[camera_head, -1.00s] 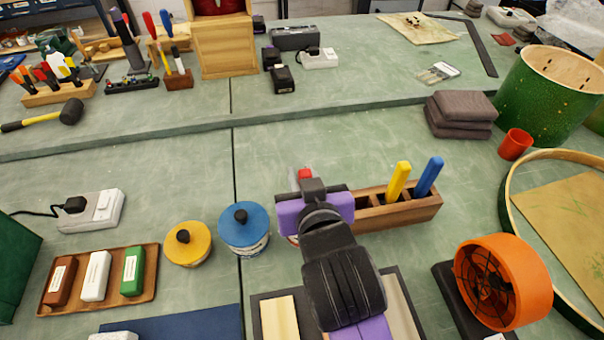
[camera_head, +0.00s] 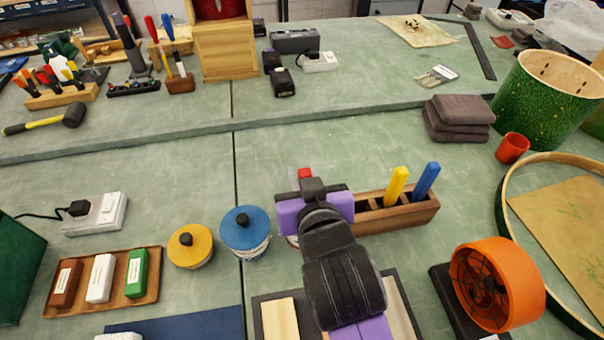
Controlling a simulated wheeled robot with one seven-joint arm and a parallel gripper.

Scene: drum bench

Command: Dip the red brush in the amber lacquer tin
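My gripper (camera_head: 308,190) is seen from behind and above, over the bench's middle, at the left end of the wooden brush rack (camera_head: 402,217). Its fingers are hidden by its own body, so its opening does not show. A small red piece (camera_head: 305,174) shows just beyond it, perhaps the red brush's handle end; whether it is held is unclear. A yellow-handled brush (camera_head: 396,187) and a blue-handled brush (camera_head: 427,182) stand in the rack. A sliver of a tin (camera_head: 292,241) shows left of my wrist; its contents are hidden.
A yellow-lidded tin (camera_head: 190,246) and a blue-lidded tin (camera_head: 245,233) stand to the left. A wooden tray (camera_head: 150,291) holds three small blocks. An orange fan (camera_head: 497,284) and a red cup (camera_head: 512,148) are right.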

